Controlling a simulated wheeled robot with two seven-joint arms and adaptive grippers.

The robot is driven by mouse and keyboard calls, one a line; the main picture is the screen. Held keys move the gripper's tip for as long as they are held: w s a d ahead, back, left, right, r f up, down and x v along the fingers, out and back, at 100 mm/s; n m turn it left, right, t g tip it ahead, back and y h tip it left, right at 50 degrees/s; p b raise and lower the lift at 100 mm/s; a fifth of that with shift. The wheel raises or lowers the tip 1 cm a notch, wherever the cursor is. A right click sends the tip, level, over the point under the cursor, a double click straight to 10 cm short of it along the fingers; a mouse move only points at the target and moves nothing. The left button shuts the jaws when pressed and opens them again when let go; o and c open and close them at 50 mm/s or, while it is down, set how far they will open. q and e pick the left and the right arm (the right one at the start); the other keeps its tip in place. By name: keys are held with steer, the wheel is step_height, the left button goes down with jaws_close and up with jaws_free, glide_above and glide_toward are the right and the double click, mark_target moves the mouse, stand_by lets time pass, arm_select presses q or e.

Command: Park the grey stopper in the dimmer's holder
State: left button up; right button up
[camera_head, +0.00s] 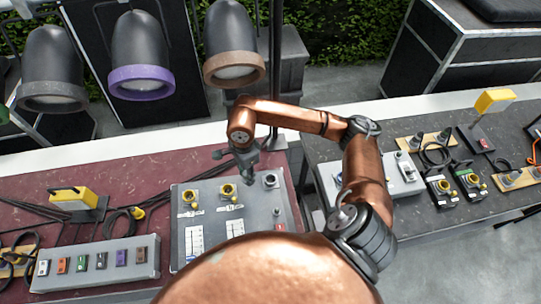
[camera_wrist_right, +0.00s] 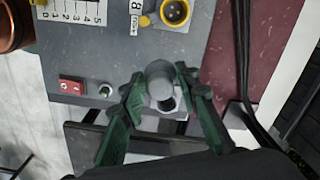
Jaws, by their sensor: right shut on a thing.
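My right gripper (camera_head: 243,165) hangs over the upper right part of the grey dimmer (camera_head: 255,222). In the right wrist view its green fingers (camera_wrist_right: 150,98) are shut around the grey stopper (camera_wrist_right: 158,74), a round-topped cylinder. A dark round opening (camera_wrist_right: 168,104), apparently the holder, shows partly just under the stopper. The stopper covers the rest, so I cannot tell whether it is inside or above. In the head view a grey ring (camera_head: 270,180), likely this holder, sits at the dimmer's upper right corner. My left gripper is out of view.
Two yellow sockets (camera_head: 228,190) and a red switch (camera_wrist_right: 72,87) are on the dimmer. A grey box with coloured switches (camera_head: 97,262) lies left. Black cables (camera_head: 30,212) lie on the red tabletop; a second, dark table (camera_head: 415,225) stands right.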

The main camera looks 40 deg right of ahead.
steer(key=s+d+r+m+p, duration=0.1)
steer(key=d+m+p, duration=0.3)
steer(key=m, duration=0.8)
steer(key=s+d+r+m+p, duration=0.1)
steer(key=d+m+p, duration=0.25)
steer(key=m, duration=0.85)
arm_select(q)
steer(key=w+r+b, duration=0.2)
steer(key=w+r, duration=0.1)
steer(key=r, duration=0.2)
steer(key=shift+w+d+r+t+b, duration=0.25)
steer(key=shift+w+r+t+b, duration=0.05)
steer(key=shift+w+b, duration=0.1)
arm_select(e)
steer(key=shift+d+f+m, duration=0.3)
steer(key=shift+f+m, duration=0.45)
steer(key=shift+m, duration=0.05)
steer(key=shift+d+f+m, duration=0.25)
steer(key=shift+f+m, duration=0.55)
steer(key=shift+d+f+m, duration=0.3)
steer(key=shift+f+m, duration=0.45)
steer(key=shift+m, duration=0.05)
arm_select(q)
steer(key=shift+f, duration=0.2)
arm_select(e)
steer(key=shift+f, duration=0.25)
